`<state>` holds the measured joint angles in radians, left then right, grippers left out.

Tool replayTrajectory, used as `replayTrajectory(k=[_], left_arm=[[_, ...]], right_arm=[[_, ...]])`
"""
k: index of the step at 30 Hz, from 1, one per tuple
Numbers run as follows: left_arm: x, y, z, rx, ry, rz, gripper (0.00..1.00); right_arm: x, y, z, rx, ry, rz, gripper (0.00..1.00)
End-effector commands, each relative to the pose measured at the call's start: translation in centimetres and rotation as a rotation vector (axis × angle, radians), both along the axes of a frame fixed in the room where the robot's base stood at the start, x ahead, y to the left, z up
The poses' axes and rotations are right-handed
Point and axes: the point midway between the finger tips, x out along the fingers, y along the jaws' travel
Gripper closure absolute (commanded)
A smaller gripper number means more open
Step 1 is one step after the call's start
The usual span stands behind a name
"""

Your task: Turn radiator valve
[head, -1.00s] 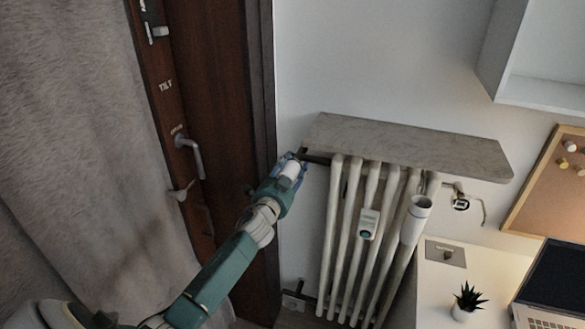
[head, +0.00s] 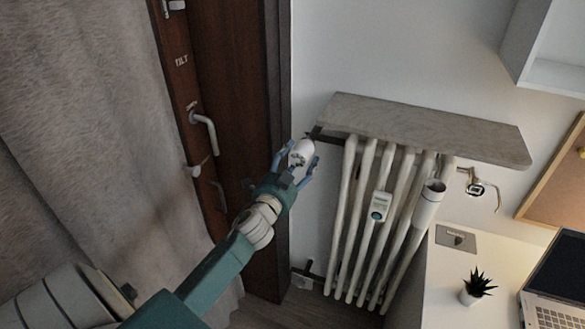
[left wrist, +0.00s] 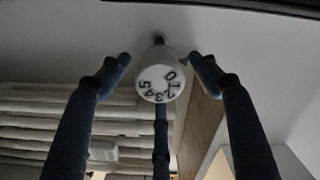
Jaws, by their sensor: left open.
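The radiator valve (head: 301,152) is a white knob at the upper left end of the white radiator (head: 362,225). In the left wrist view the valve (left wrist: 160,82) shows its round face with dark numbers, between my fingers. My left gripper (head: 299,163) is open, with its blue fingers spread around the valve. In the left wrist view the left gripper (left wrist: 160,75) has a finger on each side of the knob with gaps, and a third finger below it. My right gripper is not in view.
A grey stone shelf (head: 425,128) juts out above the radiator. A brown door (head: 235,90) and a curtain (head: 90,150) are on the left. A white desk (head: 450,270) with a plant (head: 474,288) and a laptop (head: 555,290) is at the right.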

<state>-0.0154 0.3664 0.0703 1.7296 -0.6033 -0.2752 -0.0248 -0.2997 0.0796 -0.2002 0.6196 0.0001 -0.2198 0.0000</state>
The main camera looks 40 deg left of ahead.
Motion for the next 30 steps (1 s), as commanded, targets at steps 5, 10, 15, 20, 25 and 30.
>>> replayTrajectory(k=[5, 10, 15, 20, 25, 30], left_arm=[[-3.1, -0.8, -0.1, -0.001, 0.002, 0.0, 0.37], [-4.4, -1.1, 0.0, 0.0, 0.001, 0.001, 0.37], [-4.7, -1.1, 0.0, 0.001, 0.001, 0.001, 0.37], [-4.6, -1.1, 0.0, 0.001, 0.0, 0.0, 0.37], [-4.6, -1.1, 0.0, 0.001, 0.0, 0.0, 0.37], [-4.6, -1.1, -1.3, -0.012, 0.021, 0.001, 0.37]], right_arm=[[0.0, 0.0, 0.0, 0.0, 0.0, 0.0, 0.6], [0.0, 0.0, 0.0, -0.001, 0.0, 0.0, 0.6], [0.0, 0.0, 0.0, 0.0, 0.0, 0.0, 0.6], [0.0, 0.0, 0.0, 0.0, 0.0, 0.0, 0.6], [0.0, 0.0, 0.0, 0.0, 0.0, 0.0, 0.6], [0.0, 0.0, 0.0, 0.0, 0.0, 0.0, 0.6]])
